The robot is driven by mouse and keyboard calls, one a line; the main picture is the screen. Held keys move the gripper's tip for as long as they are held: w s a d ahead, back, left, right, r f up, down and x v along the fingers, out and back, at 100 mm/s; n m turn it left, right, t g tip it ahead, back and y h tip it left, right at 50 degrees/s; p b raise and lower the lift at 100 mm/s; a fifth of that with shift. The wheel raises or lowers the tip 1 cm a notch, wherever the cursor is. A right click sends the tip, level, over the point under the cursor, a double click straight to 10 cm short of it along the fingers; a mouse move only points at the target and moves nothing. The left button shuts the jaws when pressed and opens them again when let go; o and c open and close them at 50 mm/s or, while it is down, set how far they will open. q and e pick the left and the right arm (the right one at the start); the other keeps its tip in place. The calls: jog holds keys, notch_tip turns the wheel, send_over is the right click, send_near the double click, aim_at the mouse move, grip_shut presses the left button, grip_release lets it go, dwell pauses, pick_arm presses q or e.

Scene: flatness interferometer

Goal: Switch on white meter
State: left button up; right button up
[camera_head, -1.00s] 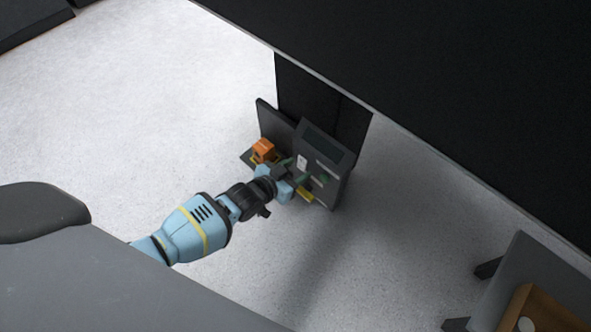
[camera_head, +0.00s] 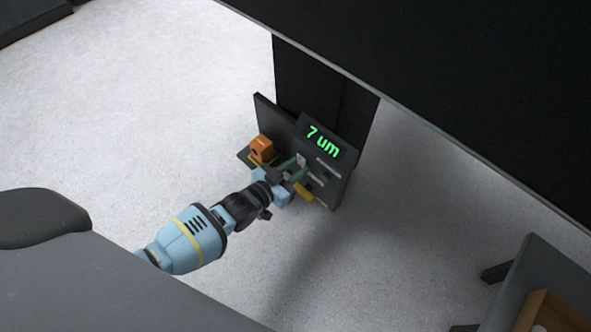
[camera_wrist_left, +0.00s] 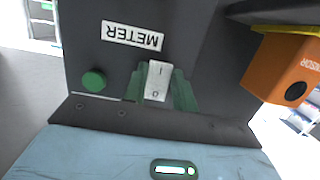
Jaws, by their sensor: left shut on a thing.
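The white meter switch (camera_wrist_left: 157,81) is a rocker marked I and O, below a METER label (camera_wrist_left: 132,36) that appears upside down in the left wrist view. My left gripper (camera_wrist_left: 160,90) has its green fingers on both sides of this switch, shut on it. In the head view my left gripper (camera_head: 291,172) reaches the front of the dark instrument panel (camera_head: 339,175). The display (camera_head: 323,142) is lit and reads "7 um" in green. My right gripper is not in view.
An orange sensor block (camera_head: 261,148) sits on a shelf left of the gripper; it also shows in the left wrist view (camera_wrist_left: 284,70). A green round knob (camera_wrist_left: 94,80) is beside the switch. A grey table (camera_head: 545,275) stands at lower right. The pale floor (camera_head: 120,120) at left is clear.

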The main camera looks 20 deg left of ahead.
pick_arm(q)
jog(key=shift+f+b, duration=0.15)
jog(key=shift+b, duration=0.2)
jog(key=o, duration=0.8)
jog(key=shift+c, duration=0.2)
jog(key=shift+o, duration=1.2)
jog(key=p+v, duration=0.3)
jog(key=v, duration=0.4)
jog(key=shift+s, duration=0.4)
jog(key=shift+a, duration=0.15)
